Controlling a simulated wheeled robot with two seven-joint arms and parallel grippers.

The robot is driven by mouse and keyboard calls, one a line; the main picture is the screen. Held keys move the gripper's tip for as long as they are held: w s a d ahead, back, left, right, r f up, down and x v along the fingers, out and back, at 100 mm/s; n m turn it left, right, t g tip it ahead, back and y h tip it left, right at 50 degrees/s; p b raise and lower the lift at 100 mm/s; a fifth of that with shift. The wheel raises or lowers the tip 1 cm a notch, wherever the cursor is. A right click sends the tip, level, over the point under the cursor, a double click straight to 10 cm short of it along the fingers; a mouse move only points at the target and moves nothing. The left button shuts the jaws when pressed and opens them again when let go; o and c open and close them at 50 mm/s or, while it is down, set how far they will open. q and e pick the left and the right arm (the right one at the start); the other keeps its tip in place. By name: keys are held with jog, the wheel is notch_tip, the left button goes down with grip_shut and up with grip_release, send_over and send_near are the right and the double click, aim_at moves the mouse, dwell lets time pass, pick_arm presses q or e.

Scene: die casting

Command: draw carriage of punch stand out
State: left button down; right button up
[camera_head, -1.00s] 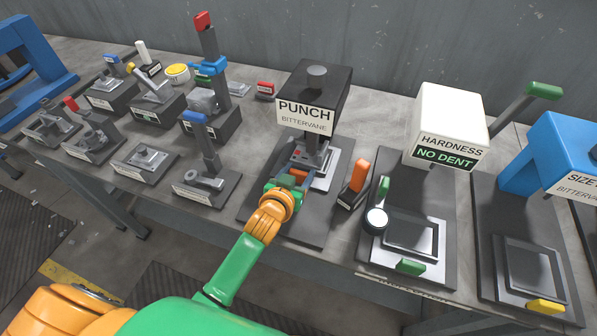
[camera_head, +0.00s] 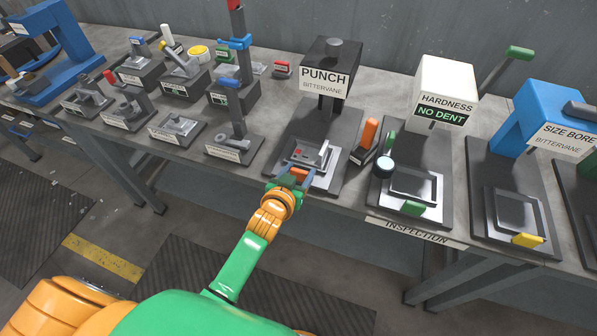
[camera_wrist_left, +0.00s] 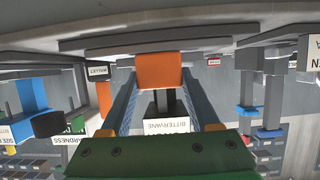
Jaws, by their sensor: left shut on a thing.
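The punch stand (camera_head: 325,82) has a black head with a PUNCH BITTERVANE label and a dark base. Its light grey carriage (camera_head: 326,164) sits toward the front of the base, clear of the punch head, with a grey part with a red spot (camera_head: 299,155) on it. The carriage's orange handle (camera_head: 299,174) faces me. My left gripper (camera_head: 295,180) is shut on this handle. In the left wrist view the orange handle (camera_wrist_left: 159,72) sits between my blue fingers. My right gripper is not in view.
An orange-handled tool (camera_head: 367,137) stands close right of the punch stand. The white hardness stand (camera_head: 446,88) reads NO DENT, and a blue SIZE BORE stand (camera_head: 540,115) is further right. Several small fixtures crowd the bench at left. The floor in front is open.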

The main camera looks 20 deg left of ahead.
pick_arm(q)
jog(key=shift+s+f, duration=0.1)
jog(key=shift+f, duration=0.1)
jog(key=shift+c, duration=0.6)
grip_release()
jog(key=shift+r, duration=0.1)
jog(key=v, duration=0.7)
jog(key=shift+p, duration=0.35)
